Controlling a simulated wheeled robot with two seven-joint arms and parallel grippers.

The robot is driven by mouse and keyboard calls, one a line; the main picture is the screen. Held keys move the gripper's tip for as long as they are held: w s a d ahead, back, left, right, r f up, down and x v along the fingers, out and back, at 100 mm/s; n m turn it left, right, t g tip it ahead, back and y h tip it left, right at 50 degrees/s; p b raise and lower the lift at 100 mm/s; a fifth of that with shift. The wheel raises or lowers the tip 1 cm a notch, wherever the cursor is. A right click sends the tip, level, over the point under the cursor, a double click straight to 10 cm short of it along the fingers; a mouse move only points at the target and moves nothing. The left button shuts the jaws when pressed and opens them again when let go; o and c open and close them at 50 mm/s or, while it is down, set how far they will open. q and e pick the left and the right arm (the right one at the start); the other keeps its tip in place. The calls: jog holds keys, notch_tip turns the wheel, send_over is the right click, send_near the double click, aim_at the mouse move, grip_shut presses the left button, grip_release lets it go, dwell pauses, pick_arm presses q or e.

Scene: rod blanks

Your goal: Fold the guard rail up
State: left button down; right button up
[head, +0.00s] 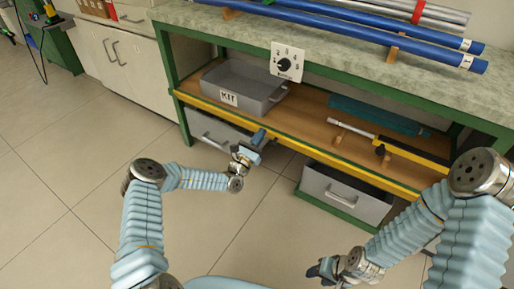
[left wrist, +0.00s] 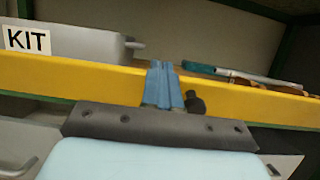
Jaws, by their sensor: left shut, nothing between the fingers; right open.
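The guard rail (head: 222,111) is a long yellow bar along the front edge of the lower shelf, below the bench top. It also crosses the left wrist view (left wrist: 75,80). My left gripper (head: 260,137) is at the rail's front, left of its middle, with its blue fingers closed and empty. In the left wrist view the fingers (left wrist: 162,84) overlap the rail; I cannot tell whether they touch it. My right gripper (head: 322,270) is open and empty, low over the floor, well away from the rail.
On the lower shelf stand a grey KIT bin (head: 262,98), a pale rod (head: 352,128) on wooden rests and a teal mat (head: 380,114). Blue rods (head: 370,38) lie on the bench top. Grey drawers (head: 345,190) are below the shelf. The floor in front is clear.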

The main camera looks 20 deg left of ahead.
pick_arm(q)
jog(key=shift+w+d+r+p, duration=0.25)
jog(key=shift+w+r, duration=0.3)
jog(key=shift+w, duration=0.15)
jog(key=shift+w+d+r+p, duration=0.1)
jog(key=shift+w+d+r, duration=0.15)
jog(key=shift+w+r, duration=0.35)
pick_arm(e)
jog(key=shift+s+r, duration=0.1)
jog(key=shift+r, duration=0.35)
pick_arm(q)
jog(key=shift+w+f, duration=0.1)
jog(key=shift+w, duration=0.05)
jog(key=shift+a+f, duration=0.1)
